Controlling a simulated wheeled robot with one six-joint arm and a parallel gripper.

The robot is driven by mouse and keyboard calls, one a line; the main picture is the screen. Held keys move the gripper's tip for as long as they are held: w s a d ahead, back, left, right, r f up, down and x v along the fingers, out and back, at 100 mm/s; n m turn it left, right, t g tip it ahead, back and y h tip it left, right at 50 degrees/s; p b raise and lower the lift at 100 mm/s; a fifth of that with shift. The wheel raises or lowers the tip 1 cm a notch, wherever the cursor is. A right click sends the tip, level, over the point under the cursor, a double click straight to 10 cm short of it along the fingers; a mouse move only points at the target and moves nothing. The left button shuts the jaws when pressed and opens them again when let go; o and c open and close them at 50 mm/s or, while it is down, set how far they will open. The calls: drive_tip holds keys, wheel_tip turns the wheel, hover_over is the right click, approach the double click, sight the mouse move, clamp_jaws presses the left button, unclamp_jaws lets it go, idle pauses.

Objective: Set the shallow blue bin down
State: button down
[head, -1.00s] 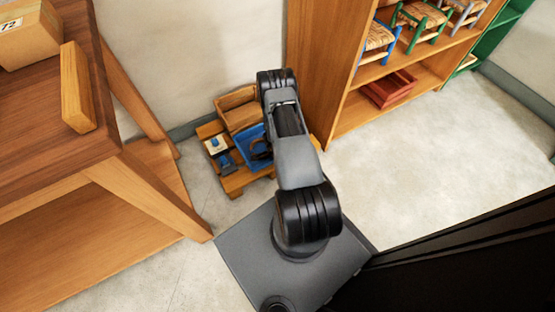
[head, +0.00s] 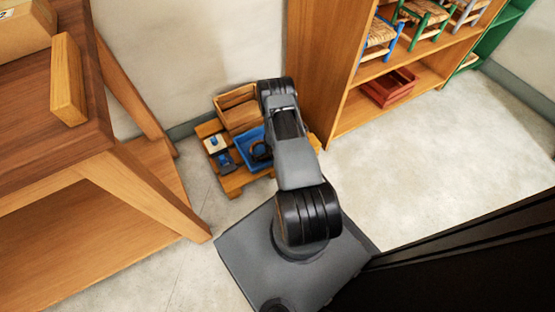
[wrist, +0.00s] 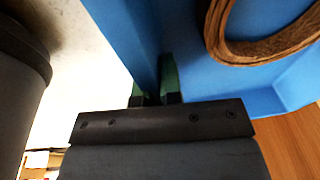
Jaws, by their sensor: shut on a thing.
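The shallow blue bin (head: 243,147) is at the low wooden pallet by the wall, partly hidden behind my arm in the head view. A brown coiled ring (head: 260,151) lies in it. In the wrist view the bin (wrist: 190,55) fills the upper middle and right, with the ring (wrist: 222,45) inside. My gripper (wrist: 156,85) is shut on the bin's side wall, one green finger on each side. The head view hides the gripper behind my arm. I cannot tell whether the bin's base touches the pallet.
The pallet (head: 234,184) also bears a wooden crate (head: 238,122) behind the bin and small blue and white items (head: 216,146) to its left. A workbench (head: 60,165) stands left. A shelf (head: 330,105) with small chairs and a red crate (head: 390,88) stands right. Floor is clear there.

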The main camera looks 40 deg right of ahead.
drive_tip(key=shift+f, duration=0.2)
drive_tip(key=c, duration=1.3)
unclamp_jaws()
drive_tip(key=shift+r, duration=0.1)
drive_tip(key=r+p, duration=0.2)
drive_tip(key=r, duration=0.2)
drive_tip(key=a+r+p, duration=0.1)
drive_tip(key=r, duration=0.3)
drive_tip(key=a+r+p, duration=0.1)
drive_tip(key=r+p, duration=0.1)
drive_tip(key=r, duration=0.2)
drive_tip(key=shift+s+p, duration=0.3)
drive_tip(key=shift+p, duration=0.05)
